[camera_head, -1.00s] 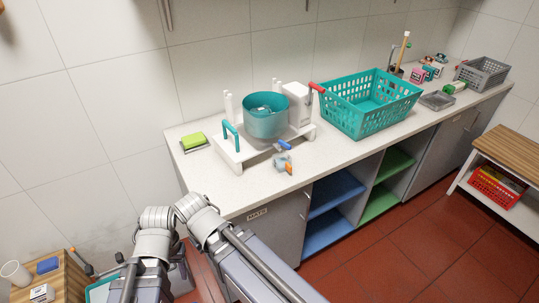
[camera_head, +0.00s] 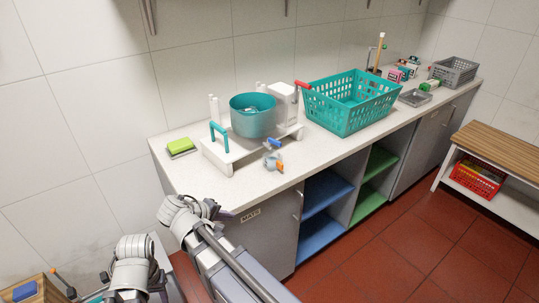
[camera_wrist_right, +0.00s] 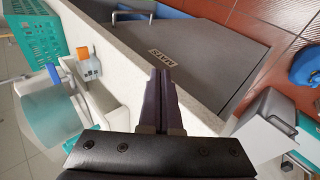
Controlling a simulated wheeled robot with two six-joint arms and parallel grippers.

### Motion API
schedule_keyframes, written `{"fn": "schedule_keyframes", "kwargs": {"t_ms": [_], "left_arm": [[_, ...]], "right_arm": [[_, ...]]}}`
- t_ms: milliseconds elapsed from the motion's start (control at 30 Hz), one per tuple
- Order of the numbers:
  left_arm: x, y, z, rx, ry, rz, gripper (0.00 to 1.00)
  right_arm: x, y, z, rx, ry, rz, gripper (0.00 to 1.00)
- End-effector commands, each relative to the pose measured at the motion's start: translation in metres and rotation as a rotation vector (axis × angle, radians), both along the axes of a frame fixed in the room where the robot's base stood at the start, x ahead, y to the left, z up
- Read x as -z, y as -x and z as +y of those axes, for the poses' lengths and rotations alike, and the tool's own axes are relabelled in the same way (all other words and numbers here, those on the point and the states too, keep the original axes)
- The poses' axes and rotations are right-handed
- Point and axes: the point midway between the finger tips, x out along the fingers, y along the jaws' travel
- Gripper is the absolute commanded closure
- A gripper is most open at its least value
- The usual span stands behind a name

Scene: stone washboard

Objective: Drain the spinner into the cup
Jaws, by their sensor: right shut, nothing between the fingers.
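The spinner is a teal bowl (camera_head: 253,123) on a white stand (camera_head: 225,155) with a teal handle, a red-tipped lever and a blue tap (camera_head: 274,143). In the right wrist view its translucent bowl (camera_wrist_right: 48,118) and blue tap (camera_wrist_right: 53,76) show at the left. A small grey-blue cup with an orange part (camera_head: 272,162) stands on the counter just in front of the tap; it also shows in the right wrist view (camera_wrist_right: 88,68). My right gripper (camera_wrist_right: 161,78) is shut and empty, in front of the counter's front edge, apart from spinner and cup.
A teal basket (camera_head: 350,118) stands right of the spinner on the counter (camera_head: 190,182). A green sponge (camera_head: 180,146) lies left of it. Counter around the cup is clear. Below are a grey door labelled MATS (camera_head: 247,225) and open shelves. A wooden bench (camera_head: 500,150) stands at right.

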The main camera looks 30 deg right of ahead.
Motion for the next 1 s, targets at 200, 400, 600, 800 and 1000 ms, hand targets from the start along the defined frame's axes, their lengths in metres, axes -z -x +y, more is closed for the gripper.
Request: {"fn": "schedule_keyframes", "kwargs": {"t_ms": [200,400,600,800,1000], "left_arm": [[0.039,0.0,0.0,0.0,0.0,0.0,0.5],[0.063,0.0,0.0,0.0,0.0,0.0,0.5],[0.078,0.0,0.0,0.0,0.0,0.0,0.5],[0.081,0.0,0.0,0.0,0.0,0.0,0.5],[0.081,0.0,0.0,0.0,0.0,0.0,0.5]], "right_arm": [[-0.013,-0.044,-0.053,0.0,0.28,-0.095,1.0],[-0.04,-0.073,-0.087,-0.011,0.523,-0.156,1.0],[-0.064,-0.091,-0.104,-0.026,0.704,-0.189,1.0],[-0.075,-0.097,-0.108,-0.034,0.772,-0.199,1.0],[-0.077,-0.097,-0.108,-0.035,0.775,-0.199,1.0]]}}
